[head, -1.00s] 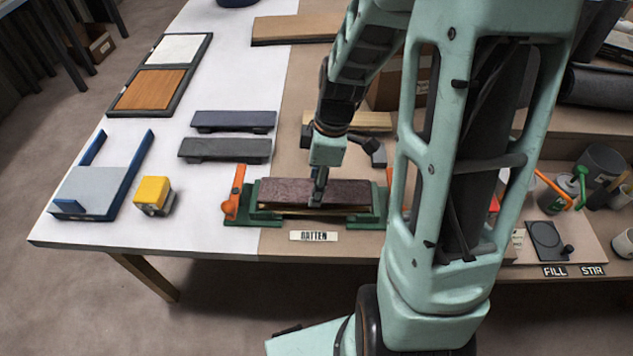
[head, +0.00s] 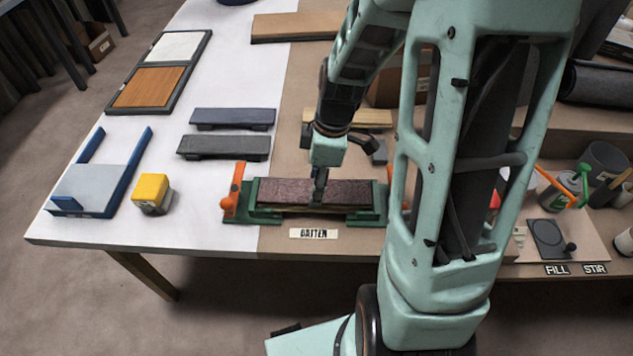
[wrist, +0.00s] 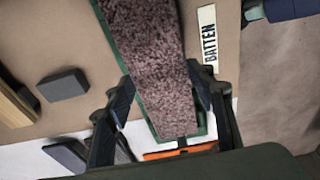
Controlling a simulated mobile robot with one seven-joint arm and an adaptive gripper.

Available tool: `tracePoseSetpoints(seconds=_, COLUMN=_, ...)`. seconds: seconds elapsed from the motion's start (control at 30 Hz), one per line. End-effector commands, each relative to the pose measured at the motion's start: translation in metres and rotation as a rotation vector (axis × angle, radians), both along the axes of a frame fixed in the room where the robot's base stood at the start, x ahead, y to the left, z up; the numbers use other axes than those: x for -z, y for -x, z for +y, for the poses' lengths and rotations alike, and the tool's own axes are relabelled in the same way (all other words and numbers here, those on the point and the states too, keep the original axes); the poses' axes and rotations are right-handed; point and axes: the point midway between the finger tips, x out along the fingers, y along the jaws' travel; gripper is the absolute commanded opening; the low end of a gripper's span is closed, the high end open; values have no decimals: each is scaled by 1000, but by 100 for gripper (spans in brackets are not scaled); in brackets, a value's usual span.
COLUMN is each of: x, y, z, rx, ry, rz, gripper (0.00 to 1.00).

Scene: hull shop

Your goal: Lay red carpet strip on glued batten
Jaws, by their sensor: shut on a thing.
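The carpet strip (head: 275,192), a dull brownish-red pile strip, lies lengthwise along the batten (head: 285,210) in the green fixture (head: 262,216). Only a thin pale edge of the batten shows below it; any glue is hidden. My gripper (head: 319,198) points down at the strip's middle and is shut on it across its width. In the wrist view, the fingers of my gripper (wrist: 161,85) stand on either side of the strip (wrist: 155,50), with green fixture edges showing beside it. The strip looks level and close to or touching the batten; I cannot tell exact contact.
Orange clamp handles (head: 236,188) stand at the fixture's ends. A BATTEN label (head: 314,234) lies in front. Two dark strips (head: 224,148) lie behind left, and a yellow block (head: 152,193) and blue-edged tray (head: 98,182) stand left. Pots and tools crowd the right.

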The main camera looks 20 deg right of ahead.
Motion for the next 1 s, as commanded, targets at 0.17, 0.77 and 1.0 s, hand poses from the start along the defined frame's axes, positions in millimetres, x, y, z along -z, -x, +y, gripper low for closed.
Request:
tracePoseSetpoints(seconds=0.17, x=0, y=0, z=0, rx=0, ry=0, rz=0, gripper=26)
tracePoseSetpoints(seconds=0.77, x=6, y=0, z=0, rx=0, ry=0, rz=0, gripper=26)
tracePoseSetpoints(seconds=1.0, x=9, y=0, z=0, rx=0, ry=0, rz=0, gripper=26)
